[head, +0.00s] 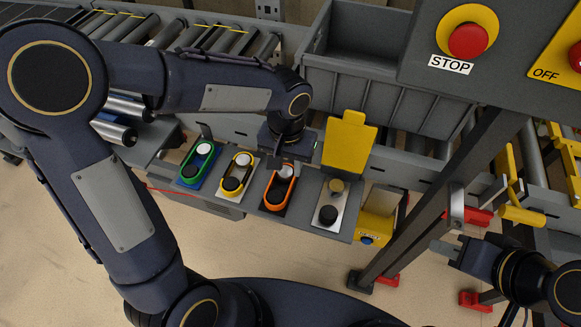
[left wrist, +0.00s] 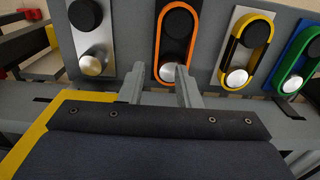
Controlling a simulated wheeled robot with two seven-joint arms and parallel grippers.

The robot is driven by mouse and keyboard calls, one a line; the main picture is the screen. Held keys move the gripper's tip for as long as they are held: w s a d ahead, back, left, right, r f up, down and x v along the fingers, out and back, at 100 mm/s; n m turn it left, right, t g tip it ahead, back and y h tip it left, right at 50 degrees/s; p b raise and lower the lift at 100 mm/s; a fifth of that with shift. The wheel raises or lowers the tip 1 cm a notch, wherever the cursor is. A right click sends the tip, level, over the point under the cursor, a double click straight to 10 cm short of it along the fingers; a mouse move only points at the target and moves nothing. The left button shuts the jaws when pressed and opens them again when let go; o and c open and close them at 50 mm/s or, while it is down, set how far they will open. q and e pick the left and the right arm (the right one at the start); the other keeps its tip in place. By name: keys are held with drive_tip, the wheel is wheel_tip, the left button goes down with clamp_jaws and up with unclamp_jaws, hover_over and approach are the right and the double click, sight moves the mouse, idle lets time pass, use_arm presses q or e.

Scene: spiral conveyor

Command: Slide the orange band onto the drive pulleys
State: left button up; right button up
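The orange band (head: 269,194) is looped around a black upper and a silver lower pulley on a dark plate in the left wrist view (left wrist: 188,38). To its left there, a bare pulley pair stands on a silver plate (left wrist: 92,42); this plate (head: 328,207) is at the right end of the row in the head view. My left gripper (left wrist: 160,78) is open, its fingertips either side of the orange band's silver-pulley end; whether they touch the band is unclear. My right gripper (head: 440,254) is far right, away from the row; its jaw gap is not clear.
A yellow band (head: 236,174) and a green band (head: 197,166) sit on neighbouring pulley pairs. A yellow flap (head: 348,143) rises behind the bare pair. A grey bin (head: 390,95) stands behind. A dark post (head: 440,200) and the STOP panel (head: 440,35) are to the right.

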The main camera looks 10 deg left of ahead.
sight(290, 186)
use_arm(q)
drive_tip(key=shift+w+d+f, duration=0.15)
drive_tip(key=shift+d+f, duration=0.15)
drive_tip(key=shift+f, duration=0.4)
wheel_tip(290, 186, down, 7)
drive_tip(key=c, duration=0.6)
clamp_jaws()
